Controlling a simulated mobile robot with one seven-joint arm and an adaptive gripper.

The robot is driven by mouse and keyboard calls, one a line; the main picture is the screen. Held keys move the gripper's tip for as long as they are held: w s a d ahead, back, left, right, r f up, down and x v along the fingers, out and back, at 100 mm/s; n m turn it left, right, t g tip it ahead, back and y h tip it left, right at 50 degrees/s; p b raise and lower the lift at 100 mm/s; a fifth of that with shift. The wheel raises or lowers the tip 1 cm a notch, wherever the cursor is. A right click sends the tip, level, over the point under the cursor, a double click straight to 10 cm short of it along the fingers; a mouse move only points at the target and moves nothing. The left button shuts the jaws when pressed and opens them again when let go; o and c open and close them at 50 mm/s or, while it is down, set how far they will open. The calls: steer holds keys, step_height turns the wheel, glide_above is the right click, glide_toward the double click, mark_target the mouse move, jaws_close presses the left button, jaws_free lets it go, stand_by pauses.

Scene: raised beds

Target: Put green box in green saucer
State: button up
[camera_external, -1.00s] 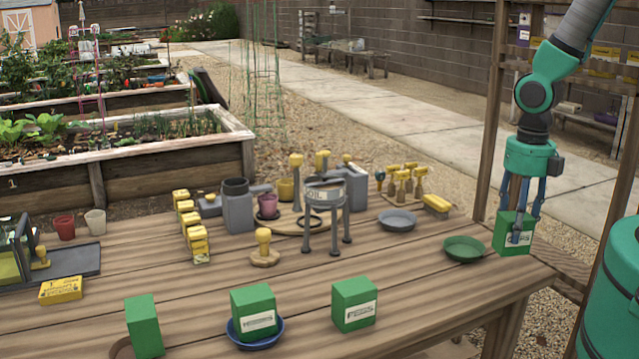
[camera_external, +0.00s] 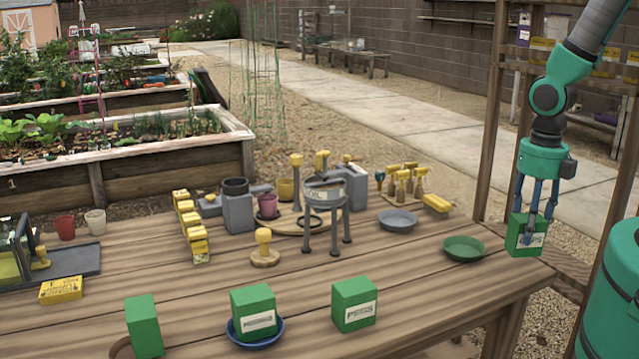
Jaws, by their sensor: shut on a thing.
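My gripper (camera_external: 535,228) is at the right end of the table, pointing down. It is shut on a green box (camera_external: 524,238) with a white label. The box is upright, near the table's right corner; I cannot tell whether its bottom touches the wood. The green saucer (camera_external: 464,249) lies on the table just left of the held box, apart from it, and is empty. More green boxes stand at the front: one at the left (camera_external: 144,325), one in a blue saucer (camera_external: 276,334), and one on the bare wood (camera_external: 354,305).
A grey saucer (camera_external: 397,221) lies left of the green saucer. A grey sieve stand (camera_external: 324,195), a wooden stamp (camera_external: 264,250) and yellow boxes (camera_external: 200,245) stand mid-table. Yellow-handled tools (camera_external: 405,182) are at the back. The wood in front of the green saucer is clear.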

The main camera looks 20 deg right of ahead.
steer(key=w+a+f+b, duration=0.1)
steer(key=w+a, duration=0.3)
steer(key=w, duration=1)
steer(key=shift+a+f+b, duration=0.15)
steer(key=shift+a+b, duration=0.05)
steer(key=shift+b, duration=0.25)
steer(key=shift+s+f, duration=0.1)
steer(key=shift+f+b, duration=0.55)
steer(key=shift+f, duration=1.15)
steer(key=shift+f, duration=0.25)
steer(key=o, duration=1.2)
steer(key=shift+r, duration=0.15)
step_height(320, 180, up, 12)
steer(key=p, duration=0.2)
steer(key=shift+r+p, duration=0.15)
steer(key=shift+p, duration=0.2)
